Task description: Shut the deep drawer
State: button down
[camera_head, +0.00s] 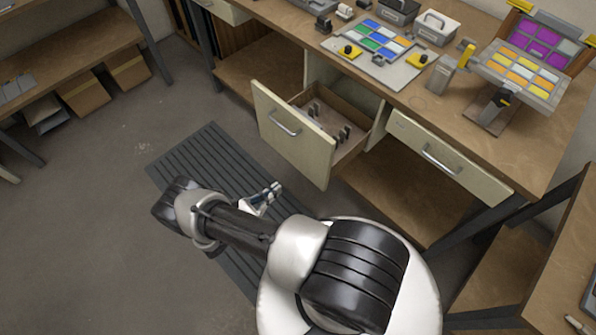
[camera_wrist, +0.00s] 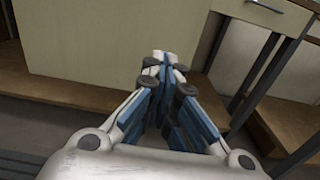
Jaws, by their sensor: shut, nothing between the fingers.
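The deep drawer (camera_head: 294,135) is pulled out from under the workbench in the head view. Its pale front carries a metal handle (camera_head: 285,123), and several upright dark pieces stand inside it. In the wrist view, a broad pale panel (camera_wrist: 110,40), which looks like the drawer front, fills the space ahead of my gripper. My gripper (camera_head: 275,188) is low over the floor, in front of and below the drawer front, apart from it in the head view. In the wrist view my gripper (camera_wrist: 163,62) is shut with nothing between the fingertips.
A shallower drawer (camera_head: 436,160) to the right is closed. The workbench top (camera_head: 480,130) holds a colored glass panel (camera_head: 378,40), a tilted panel stand and grey boxes. A ribbed dark mat (camera_head: 215,150) lies on the floor. Open floor (camera_head: 90,210) lies to the left.

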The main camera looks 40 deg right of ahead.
jog(key=b, duration=0.1)
send_near(311, 162)
jog(key=d, duration=0.6)
jog(key=shift+w+d, duration=0.35)
jog(key=shift+d, duration=0.05)
jog(key=shift+d, duration=0.15)
